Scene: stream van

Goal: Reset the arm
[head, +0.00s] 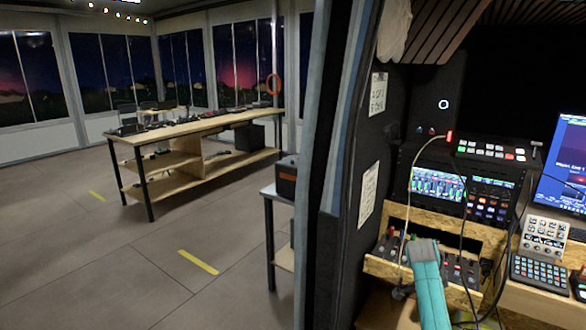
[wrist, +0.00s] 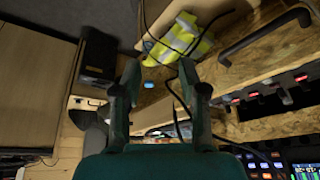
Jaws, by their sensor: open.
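My gripper (wrist: 159,78) shows in the wrist view with its two dark fingers apart and nothing between them. Beyond the fingers are a wooden panel and a small blue light (wrist: 149,85). A thin black cable (wrist: 172,88) passes by the right finger; I cannot tell whether it touches. In the head view my teal arm (head: 428,290) rises in front of the wooden equipment desk at the lower right. My gripper cannot be made out there.
An equipment rack with lit screens (head: 437,187), a keypad (head: 540,272) and a monitor (head: 563,165) crowd the right side. Cables hang before the desk. A yellow vest (wrist: 178,38) and a black box (wrist: 97,55) show in the wrist view. Open floor (head: 120,260) lies left, before a workbench (head: 200,125).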

